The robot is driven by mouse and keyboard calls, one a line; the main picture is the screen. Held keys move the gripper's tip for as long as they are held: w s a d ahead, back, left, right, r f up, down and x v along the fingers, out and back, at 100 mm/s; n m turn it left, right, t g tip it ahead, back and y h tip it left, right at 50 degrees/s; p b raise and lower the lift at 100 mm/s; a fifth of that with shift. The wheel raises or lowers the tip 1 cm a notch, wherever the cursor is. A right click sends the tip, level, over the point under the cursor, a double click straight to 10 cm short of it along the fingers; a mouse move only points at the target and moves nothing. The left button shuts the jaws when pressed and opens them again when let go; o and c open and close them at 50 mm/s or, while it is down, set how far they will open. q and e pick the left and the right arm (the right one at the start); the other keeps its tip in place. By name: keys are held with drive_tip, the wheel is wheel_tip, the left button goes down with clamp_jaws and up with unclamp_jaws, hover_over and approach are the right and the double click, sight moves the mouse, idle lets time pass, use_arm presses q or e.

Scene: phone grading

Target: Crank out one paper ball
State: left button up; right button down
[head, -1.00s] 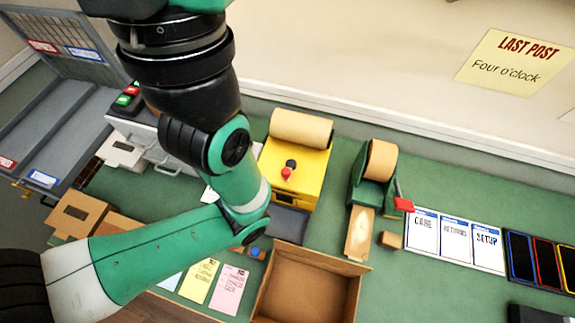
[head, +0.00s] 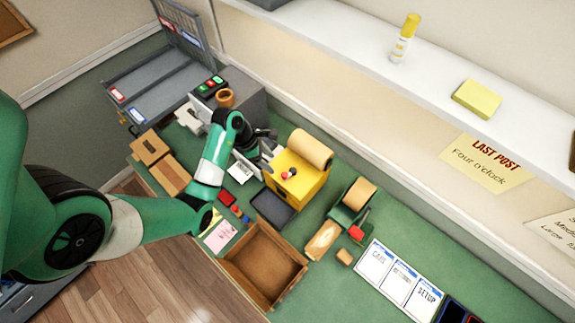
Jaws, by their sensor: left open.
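A yellow machine (head: 308,183) carries a brown paper roll (head: 310,148) on top. A crank with a red knob (head: 285,176) is on its front-left part. A dark tray (head: 272,208) lies in front of it, and I see no paper ball there. My left gripper (head: 262,158) is open, close to the left of the yellow machine and apart from the red knob. Its fingers are small and partly hidden by the wrist. My right gripper is not in view.
An open cardboard box (head: 262,262) stands in front of the dark tray. A green dispenser (head: 343,213) with a brown roll and red handle stands to the right. A grey box with red and green buttons (head: 208,87) is behind my left arm. A shelf overhangs the back.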

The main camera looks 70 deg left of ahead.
sight(284, 174)
use_arm(q)
drive_tip(key=b+x, duration=0.2)
drive_tip(key=x, duration=0.9)
drive_tip(key=shift+w+a+f, duration=0.1)
drive_tip(key=shift+w+f, duration=0.1)
drive_tip(key=shift+f, duration=0.05)
clamp_jaws()
